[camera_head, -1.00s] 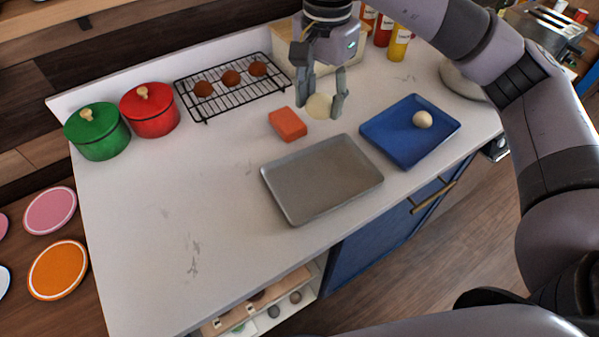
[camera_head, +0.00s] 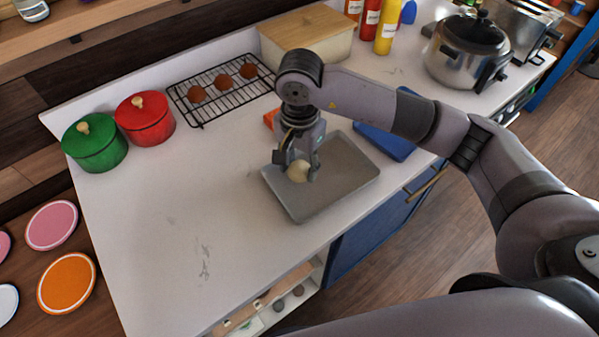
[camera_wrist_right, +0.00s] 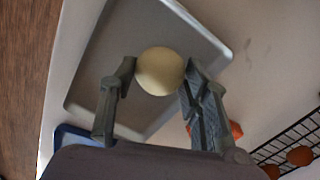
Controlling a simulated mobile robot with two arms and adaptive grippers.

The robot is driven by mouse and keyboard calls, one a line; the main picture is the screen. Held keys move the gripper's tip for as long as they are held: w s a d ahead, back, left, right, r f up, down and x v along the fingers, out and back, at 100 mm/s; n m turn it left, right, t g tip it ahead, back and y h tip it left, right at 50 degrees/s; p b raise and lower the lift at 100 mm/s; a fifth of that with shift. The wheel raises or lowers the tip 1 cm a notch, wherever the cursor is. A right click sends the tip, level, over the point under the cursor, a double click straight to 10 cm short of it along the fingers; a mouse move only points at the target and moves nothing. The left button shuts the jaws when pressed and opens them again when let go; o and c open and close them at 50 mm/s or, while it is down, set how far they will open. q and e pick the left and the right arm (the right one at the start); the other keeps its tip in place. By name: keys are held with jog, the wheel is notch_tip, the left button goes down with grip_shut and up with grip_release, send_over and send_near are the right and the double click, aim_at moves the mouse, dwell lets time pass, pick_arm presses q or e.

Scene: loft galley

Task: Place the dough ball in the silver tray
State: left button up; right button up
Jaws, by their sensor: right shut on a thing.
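The pale dough ball (camera_head: 298,171) is between the fingers of my right gripper (camera_head: 298,170), which is shut on it. The right wrist view also shows the dough ball (camera_wrist_right: 160,71) with a finger on each side. The silver tray (camera_head: 345,182) lies flat on the white counter below the gripper. In the right wrist view the silver tray (camera_wrist_right: 115,45) is behind the ball. The ball is over the tray's left part; the gap between ball and tray floor is hard to judge. My left gripper is not in view.
A blue tray (camera_head: 392,140) is partly hidden behind my right arm. An orange block (camera_head: 269,118) shows beside the gripper. A black rack (camera_head: 224,92) with brown balls, a red pot (camera_head: 145,122) and a green pot (camera_head: 95,145) stand farther left. The counter's front left is clear.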

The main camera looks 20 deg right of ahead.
aim_at(299, 186)
notch_tip(299, 186, down, 5)
jog(key=shift+r+p, duration=0.1)
jog(key=shift+p, duration=0.45)
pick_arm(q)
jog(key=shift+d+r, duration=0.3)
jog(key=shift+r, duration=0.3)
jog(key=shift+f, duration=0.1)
pick_arm(e)
jog(key=shift+f, duration=0.2)
jog(key=shift+f+b, duration=0.15)
jog(key=shift+b, duration=0.15)
jog(key=o, duration=1.1)
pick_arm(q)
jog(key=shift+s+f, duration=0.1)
pick_arm(e)
jog(key=shift+o, duration=0.2)
